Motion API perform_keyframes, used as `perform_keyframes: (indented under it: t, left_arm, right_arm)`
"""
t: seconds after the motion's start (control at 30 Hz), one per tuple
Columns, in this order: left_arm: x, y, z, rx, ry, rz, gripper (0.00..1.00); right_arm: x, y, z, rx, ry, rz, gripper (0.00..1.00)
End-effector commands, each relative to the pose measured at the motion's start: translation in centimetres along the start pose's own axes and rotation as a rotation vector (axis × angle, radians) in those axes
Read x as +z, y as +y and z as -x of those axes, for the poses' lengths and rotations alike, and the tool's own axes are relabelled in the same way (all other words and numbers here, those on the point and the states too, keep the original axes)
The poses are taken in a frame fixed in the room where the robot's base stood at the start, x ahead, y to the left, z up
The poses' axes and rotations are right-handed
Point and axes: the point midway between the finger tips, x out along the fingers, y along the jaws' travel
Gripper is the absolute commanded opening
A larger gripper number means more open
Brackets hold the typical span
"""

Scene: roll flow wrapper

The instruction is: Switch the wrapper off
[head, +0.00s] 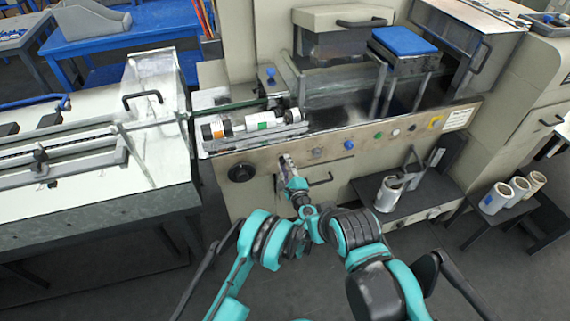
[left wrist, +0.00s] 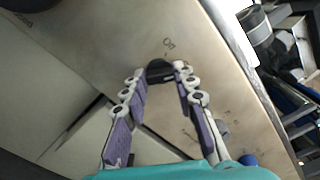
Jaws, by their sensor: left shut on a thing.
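The wrapper's front panel (head: 330,149) runs across the middle of the head view. My left gripper (head: 286,160) is at this panel, right of a big round black knob (head: 241,172). In the left wrist view, my left gripper's fingertips (left wrist: 163,72) are on either side of a small black switch knob (left wrist: 159,69) and shut on it. A printed label reading "On" (left wrist: 168,44) shows just beyond the knob, upside down. In the head view my gripper hides the switch, and its exact turn is hard to tell. My right gripper is not in view.
Blue (head: 348,145), green (head: 378,135) and white (head: 396,132) buttons and a yellow label (head: 436,122) sit right of my gripper. A conveyor table (head: 95,190) is at left.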

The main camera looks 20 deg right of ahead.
Motion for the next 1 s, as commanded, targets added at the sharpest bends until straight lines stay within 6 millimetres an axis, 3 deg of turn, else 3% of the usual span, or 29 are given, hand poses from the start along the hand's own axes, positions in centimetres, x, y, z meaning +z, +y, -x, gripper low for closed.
perform_keyframes:
  t: [0.47, 1.0]
  left_arm:
    - [0.08, 0.0, -0.16, 0.0, -0.001, 0.053, 0.0]
    - [0.14, -0.03, -0.21, 0.0, -0.001, 0.488, 0.0]
  right_arm:
    - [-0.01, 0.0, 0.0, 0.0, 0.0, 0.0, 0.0]
    - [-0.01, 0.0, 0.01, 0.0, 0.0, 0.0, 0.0]
